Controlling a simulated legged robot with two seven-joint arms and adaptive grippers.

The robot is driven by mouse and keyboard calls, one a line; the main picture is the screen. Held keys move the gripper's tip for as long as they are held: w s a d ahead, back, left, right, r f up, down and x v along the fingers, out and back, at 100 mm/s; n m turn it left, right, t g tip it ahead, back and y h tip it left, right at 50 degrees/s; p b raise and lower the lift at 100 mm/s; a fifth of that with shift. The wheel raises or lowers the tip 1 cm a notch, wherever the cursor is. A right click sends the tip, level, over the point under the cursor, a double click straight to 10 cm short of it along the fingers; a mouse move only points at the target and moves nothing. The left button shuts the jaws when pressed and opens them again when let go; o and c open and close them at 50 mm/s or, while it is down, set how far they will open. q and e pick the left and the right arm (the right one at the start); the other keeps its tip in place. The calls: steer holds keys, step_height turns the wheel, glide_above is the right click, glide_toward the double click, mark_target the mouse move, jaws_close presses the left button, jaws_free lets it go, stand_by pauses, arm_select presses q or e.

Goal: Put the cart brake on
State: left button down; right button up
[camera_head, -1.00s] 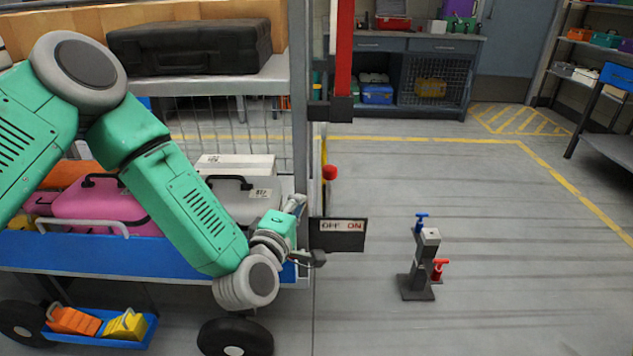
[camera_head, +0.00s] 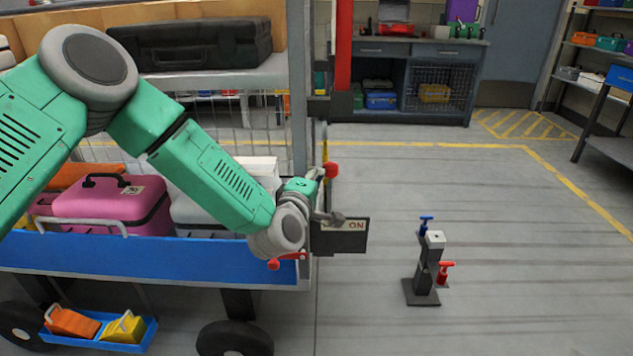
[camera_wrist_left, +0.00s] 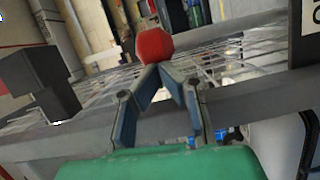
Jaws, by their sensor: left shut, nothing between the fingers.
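The red ball knob (camera_head: 331,169) tops a thin upright lever at the cart's right end, above a dark sign (camera_head: 355,243). "ON" is readable on the sign; its left part is covered by a grey part of my wrist. My left gripper (camera_head: 320,173) is at the knob, fingers pointing to it. In the left wrist view the shut fingers (camera_wrist_left: 160,68) meet right at the red knob (camera_wrist_left: 154,45), with nothing between them; whether they touch it I cannot tell. The cart (camera_head: 150,262) has a blue lower edge. My right gripper is not in view.
A red handle (camera_head: 290,259) sits low at the cart's right end, below my wrist. Pink and grey cases lie on the cart shelf. A grey stand (camera_head: 425,270) with blue and red handles stands on the floor to the right. Open floor surrounds it.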

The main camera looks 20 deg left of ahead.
arm_select(q)
steer(key=shift+a, duration=0.15)
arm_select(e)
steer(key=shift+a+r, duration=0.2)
